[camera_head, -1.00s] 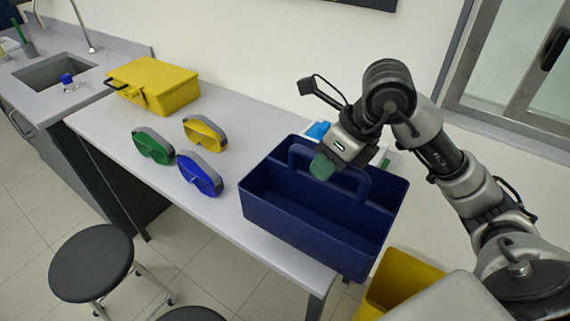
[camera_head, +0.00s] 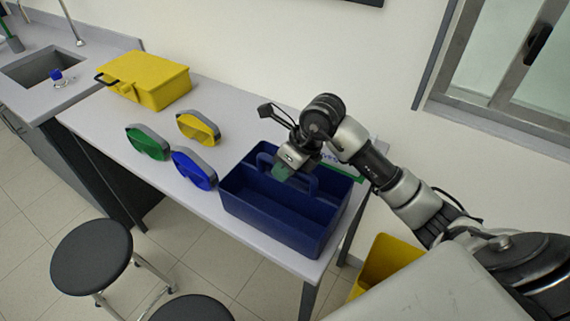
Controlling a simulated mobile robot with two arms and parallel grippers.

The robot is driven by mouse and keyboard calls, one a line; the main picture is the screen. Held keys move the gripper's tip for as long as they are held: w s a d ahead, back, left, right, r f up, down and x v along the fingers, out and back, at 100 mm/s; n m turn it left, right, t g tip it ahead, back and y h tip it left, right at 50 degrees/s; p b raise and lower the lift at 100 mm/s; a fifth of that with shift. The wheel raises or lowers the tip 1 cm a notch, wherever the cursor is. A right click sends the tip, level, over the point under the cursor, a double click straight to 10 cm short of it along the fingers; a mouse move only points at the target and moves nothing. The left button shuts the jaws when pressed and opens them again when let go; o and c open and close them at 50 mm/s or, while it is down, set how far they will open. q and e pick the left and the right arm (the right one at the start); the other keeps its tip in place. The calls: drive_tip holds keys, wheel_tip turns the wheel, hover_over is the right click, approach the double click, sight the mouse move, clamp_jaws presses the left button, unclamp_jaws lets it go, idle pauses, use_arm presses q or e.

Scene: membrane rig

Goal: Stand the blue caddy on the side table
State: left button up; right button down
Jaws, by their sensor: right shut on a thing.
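The blue caddy (camera_head: 268,217) is an open box with a central handle, upright at the right end of the light grey side table (camera_head: 205,205). From this angle I cannot tell whether its base touches the tabletop. My right gripper (camera_head: 286,172) is shut on the caddy's handle, coming down from above right; its fingertips partly hide the handle. My left gripper is not in view.
A yellow case (camera_head: 150,82) sits at the table's far end. A yellow bin (camera_head: 385,262) stands on the floor at right. Black stools (camera_head: 92,256) stand in front.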

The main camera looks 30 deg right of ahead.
drive_tip(key=shift+f, duration=0.1)
drive_tip(key=c, duration=1.1)
unclamp_jaws()
drive_tip(key=shift+o, duration=0.2)
drive_tip(key=shift+d+r, duration=0.1)
drive_tip(key=shift+r, duration=0.2)
drive_tip(key=b+v, duration=0.2)
drive_tip(key=v, duration=0.9)
drive_tip(key=shift+r, duration=0.35)
drive_tip(key=shift+s, duration=0.1)
